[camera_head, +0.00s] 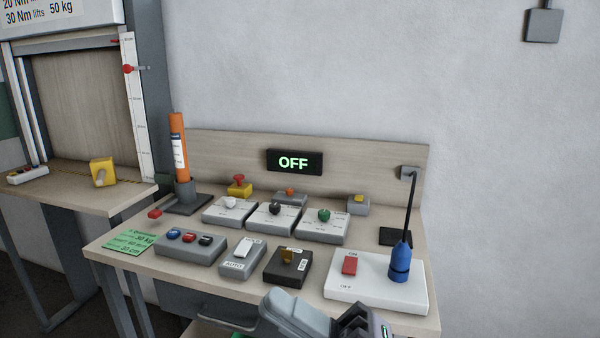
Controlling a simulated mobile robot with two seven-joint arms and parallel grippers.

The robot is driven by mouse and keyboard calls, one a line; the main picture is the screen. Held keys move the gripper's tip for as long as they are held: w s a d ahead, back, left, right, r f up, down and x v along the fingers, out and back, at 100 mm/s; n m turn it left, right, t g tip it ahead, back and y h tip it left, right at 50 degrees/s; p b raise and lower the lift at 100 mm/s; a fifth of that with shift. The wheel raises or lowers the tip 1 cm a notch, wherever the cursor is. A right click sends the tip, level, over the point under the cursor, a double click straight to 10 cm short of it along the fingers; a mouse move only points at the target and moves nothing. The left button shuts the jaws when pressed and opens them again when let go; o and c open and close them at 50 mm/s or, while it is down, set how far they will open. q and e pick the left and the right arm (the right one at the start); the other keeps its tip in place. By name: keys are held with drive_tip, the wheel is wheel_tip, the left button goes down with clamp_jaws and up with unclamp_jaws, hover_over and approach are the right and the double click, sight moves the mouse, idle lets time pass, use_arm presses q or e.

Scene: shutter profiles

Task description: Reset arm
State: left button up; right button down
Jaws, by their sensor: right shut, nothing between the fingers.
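My right gripper (285,312) shows at the bottom edge of the head view, in front of the table's front edge. It is shut with nothing in it, and part of it is cut off by the frame. My left gripper is not in view. The wooden table (130,228) holds several control boxes, all apart from my gripper. A black display (294,161) on the back panel reads OFF in green. A white box (345,292) with a red rocker switch (350,265) and a blue plug-like piece (400,264) stands at the right.
An orange cylinder (178,150) stands upright in a dark holder at the table's back left. A grey box with three buttons (189,247), an AUTO switch box (241,260) and a dark box (288,268) line the front. A shutter frame (134,110) stands at the far left.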

drive_tip(key=w+d+f+m+t+h+p, duration=0.1)
drive_tip(key=w+d+f+m+t+h, duration=0.2)
drive_tip(key=d+f+m+t+h, duration=0.5)
drive_tip(key=w+d+f+m+t+h, duration=0.2)
drive_tip(key=d+f+m+t+h, duration=0.25)
drive_tip(key=f+m+h, duration=0.75)
drive_tip(key=s+d+f+m+g+h, duration=0.1)
drive_tip(key=s+d+f+m+g, duration=0.2)
drive_tip(key=f, duration=0.5)
drive_tip(key=s+d+f+m+g+h+p, duration=0.1)
drive_tip(key=s+d+f+m+g, duration=0.3)
drive_tip(key=s+f, duration=0.5)
drive_tip(key=s+d+m, duration=0.1)
drive_tip(key=d+m, duration=0.1)
drive_tip(key=m, duration=0.1)
drive_tip(key=shift+f, duration=0.3)
